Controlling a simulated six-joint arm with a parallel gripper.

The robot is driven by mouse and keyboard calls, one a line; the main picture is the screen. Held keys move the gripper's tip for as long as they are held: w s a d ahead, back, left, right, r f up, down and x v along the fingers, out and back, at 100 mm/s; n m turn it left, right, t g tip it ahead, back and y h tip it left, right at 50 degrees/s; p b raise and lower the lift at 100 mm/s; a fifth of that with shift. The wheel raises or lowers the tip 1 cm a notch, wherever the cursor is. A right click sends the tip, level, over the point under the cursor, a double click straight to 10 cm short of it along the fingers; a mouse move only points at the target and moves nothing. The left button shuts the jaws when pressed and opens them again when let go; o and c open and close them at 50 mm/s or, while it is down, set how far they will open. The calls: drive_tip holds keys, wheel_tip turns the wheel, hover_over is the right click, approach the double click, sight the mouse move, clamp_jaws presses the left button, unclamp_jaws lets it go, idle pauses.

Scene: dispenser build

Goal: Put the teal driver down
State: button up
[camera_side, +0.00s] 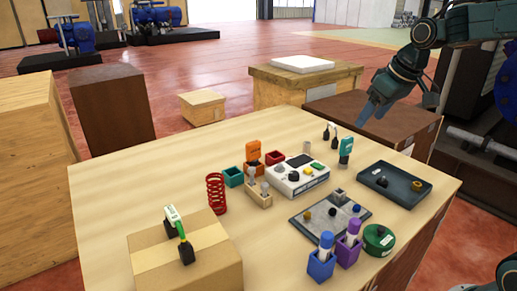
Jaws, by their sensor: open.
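The teal driver (346,146) stands about upright near the back right of the wooden table, with a pale patch on its teal handle. What its lower end rests on is too small to tell. My gripper (371,112) is open and empty, above and to the right of the driver, apart from it. A teal cup (233,178) stands left of the middle of the table and looks empty. An orange driver (253,151) stands in an orange cup beside a red cup (275,158).
A white control box (296,178), a grey plate (331,216) and a dark tray (394,186) surround the middle. Blue (321,265) and purple (348,250) cups stand in front. A cardboard box (190,255) is front left. The table's left is clear.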

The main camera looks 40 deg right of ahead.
drive_tip(key=s+a+f, duration=0.1)
drive_tip(key=s+a, duration=0.3)
drive_tip(key=s, duration=0.6)
drive_tip(key=s+a+f, duration=0.1)
drive_tip(key=s+a, duration=0.4)
drive_tip(key=s, duration=0.5)
drive_tip(key=shift+s+a+f+t, duration=0.15)
drive_tip(key=shift+a+t, duration=0.1)
drive_tip(key=shift+t, duration=0.15)
